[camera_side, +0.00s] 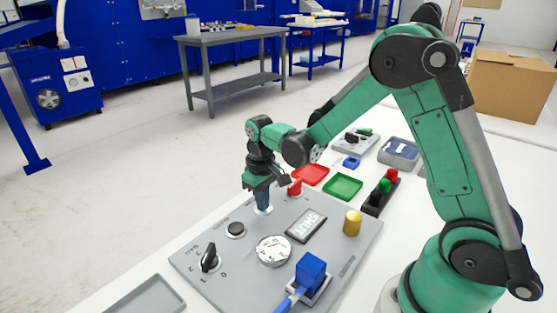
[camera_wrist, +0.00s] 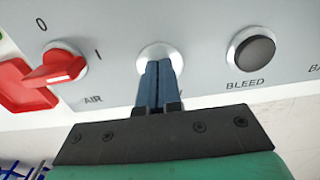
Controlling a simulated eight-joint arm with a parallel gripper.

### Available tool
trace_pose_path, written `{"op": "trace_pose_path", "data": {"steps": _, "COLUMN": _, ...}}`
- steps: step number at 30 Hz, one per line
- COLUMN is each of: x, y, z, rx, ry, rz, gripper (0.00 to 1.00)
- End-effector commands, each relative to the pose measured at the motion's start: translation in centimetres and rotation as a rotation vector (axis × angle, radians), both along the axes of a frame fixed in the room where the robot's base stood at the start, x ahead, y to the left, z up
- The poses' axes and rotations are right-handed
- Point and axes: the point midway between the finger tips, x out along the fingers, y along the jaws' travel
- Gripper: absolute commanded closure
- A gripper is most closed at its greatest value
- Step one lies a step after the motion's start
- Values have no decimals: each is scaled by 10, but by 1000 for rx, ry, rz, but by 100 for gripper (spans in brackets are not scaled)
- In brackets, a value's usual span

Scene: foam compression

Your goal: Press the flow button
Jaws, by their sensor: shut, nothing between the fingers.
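My gripper (camera_side: 263,206) points down at the far edge of the grey panel (camera_side: 215,265), its two blue fingers closed together. In the wrist view my gripper (camera_wrist: 159,64) has its fingertips over a round pale button (camera_wrist: 156,47) with a silver rim. The fingers hide part of this button and nearly all of its label, so I cannot read it. In the side view the button (camera_side: 264,212) shows just beneath the fingertips. I cannot tell whether the fingertips touch it or whether it is pressed in.
The black BLEED button (camera_wrist: 254,53) and red AIR knob (camera_wrist: 55,69) flank the pale button.

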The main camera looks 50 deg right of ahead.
Motion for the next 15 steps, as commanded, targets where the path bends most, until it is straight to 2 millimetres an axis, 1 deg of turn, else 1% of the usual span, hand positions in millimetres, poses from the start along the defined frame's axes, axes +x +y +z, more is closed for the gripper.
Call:
{"op": "trace_pose_path", "data": {"steps": 1, "x": 0, "y": 0, "z": -5, "rx": -1, "ry": -4, "rz": 0, "gripper": 100}}
{"op": "trace_pose_path", "data": {"steps": 8, "x": 0, "y": 0, "z": -2, "rx": -1, "ry": -7, "rz": 0, "gripper": 100}}
{"op": "trace_pose_path", "data": {"steps": 11, "x": 1, "y": 0, "z": 8, "rx": -1, "ry": -7, "rz": 0, "gripper": 100}}
{"op": "trace_pose_path", "data": {"steps": 14, "x": 0, "y": 0, "z": 25, "rx": -1, "ry": -6, "rz": 0, "gripper": 100}}
{"op": "trace_pose_path", "data": {"steps": 15, "x": 0, "y": 0, "z": 33, "rx": -1, "ry": -5, "rz": 0, "gripper": 100}}
